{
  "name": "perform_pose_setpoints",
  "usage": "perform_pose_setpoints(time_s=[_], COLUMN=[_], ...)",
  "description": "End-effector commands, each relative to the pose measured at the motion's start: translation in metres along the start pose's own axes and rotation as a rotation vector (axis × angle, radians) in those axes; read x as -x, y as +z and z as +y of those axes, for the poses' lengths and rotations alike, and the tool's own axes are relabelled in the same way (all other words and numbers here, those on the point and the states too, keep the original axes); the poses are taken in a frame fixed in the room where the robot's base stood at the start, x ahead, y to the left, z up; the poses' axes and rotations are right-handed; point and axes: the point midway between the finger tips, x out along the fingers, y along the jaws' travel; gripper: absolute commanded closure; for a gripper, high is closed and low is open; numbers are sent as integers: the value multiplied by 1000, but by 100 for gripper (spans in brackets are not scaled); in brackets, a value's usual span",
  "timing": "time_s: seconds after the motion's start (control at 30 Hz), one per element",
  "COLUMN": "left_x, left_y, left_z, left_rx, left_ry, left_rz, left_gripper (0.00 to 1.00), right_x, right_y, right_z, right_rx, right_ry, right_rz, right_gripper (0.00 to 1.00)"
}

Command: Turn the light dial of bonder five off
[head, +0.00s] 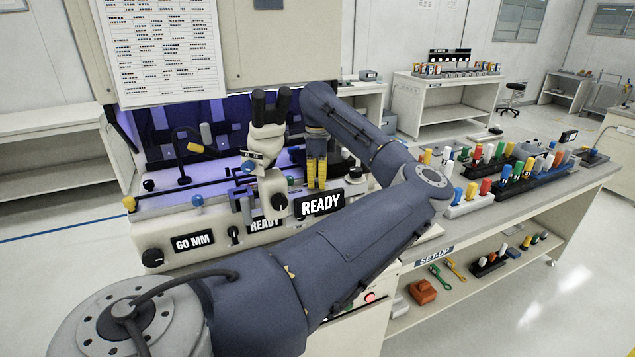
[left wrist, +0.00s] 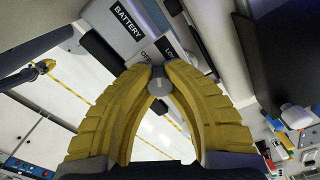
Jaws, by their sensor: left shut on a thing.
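My left gripper (head: 317,186) reaches down over the bonder (head: 180,228) in the head view, its yellow fingers pointing downward behind a READY sign (head: 322,204). In the left wrist view the two yellow fingertips (left wrist: 158,80) are closed on a small grey round dial (left wrist: 158,88). A pale label plate (left wrist: 150,55) with partly hidden lettering lies just beyond the dial, beside a dark BATTERY label (left wrist: 128,20). The dial is hidden in the head view. I cannot read a bonder number. My right gripper is not in view.
A white microscope head with black eyepieces (head: 268,115) stands just left of the gripper. Black knobs (head: 152,258) and a 60 MM sign (head: 193,242) sit on the bonder's front. Racks of coloured tools (head: 515,180) fill the bench at right.

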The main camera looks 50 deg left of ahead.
Motion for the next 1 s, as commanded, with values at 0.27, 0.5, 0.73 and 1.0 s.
perform_pose_setpoints(time_s=[0.27,0.5,0.73,1.0], left_x=[0,0,2,36], left_y=[0,0,0,-1], left_z=[0,0,0,-1], left_rx=[-1,-1,-1,-2], left_ry=[-1,0,-1,-4], left_rz=[0,0,0,3], left_gripper=[86,66,66,66], right_x=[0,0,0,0], right_y=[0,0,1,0], right_z=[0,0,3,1], right_rx=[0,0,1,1], right_ry=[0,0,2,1], right_rz=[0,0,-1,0], right_gripper=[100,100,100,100])
